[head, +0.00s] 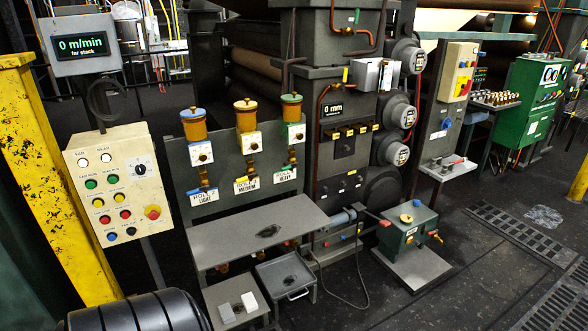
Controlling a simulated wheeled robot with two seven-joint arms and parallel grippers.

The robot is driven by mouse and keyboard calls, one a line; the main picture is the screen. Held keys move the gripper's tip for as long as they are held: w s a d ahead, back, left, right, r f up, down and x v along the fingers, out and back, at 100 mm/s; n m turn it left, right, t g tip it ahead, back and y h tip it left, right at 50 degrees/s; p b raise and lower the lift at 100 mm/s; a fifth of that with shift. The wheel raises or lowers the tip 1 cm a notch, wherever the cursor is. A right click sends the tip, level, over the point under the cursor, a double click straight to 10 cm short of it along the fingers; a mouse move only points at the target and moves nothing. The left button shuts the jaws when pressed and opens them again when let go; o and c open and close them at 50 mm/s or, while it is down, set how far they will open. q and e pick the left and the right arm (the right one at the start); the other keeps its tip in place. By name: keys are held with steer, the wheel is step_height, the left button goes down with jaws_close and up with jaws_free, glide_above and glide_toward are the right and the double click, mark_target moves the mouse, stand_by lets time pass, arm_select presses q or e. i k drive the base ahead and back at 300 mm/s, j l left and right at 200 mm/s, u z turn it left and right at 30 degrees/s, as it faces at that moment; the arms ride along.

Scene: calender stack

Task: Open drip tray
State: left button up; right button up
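A low grey tray (270,284) with a front handle (298,295) sits below and in front of the long grey shelf (225,232); it looks like the drip tray. A dark stain shows on its top. Its back edge is close to the shelf's front edge, and I cannot tell how far it is pulled out. Above the shelf, three yellow-brown oil cups (246,114) stand on a grey panel with labels. Neither of my grippers is in view.
A small bench (238,310) with two blocks stands left of the tray. A green box (408,225) on a grey base and a hanging cable stand to its right. A cream control panel (115,185) and yellow post (60,180) are at left. The right floor is mostly clear.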

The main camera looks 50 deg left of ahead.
mark_target(285, 274)
steer(key=i+u, duration=0.65)
steer(key=i, duration=0.2)
steer(key=i+l+u, duration=0.65)
steer(key=i, duration=0.15)
steer(key=j, duration=0.1)
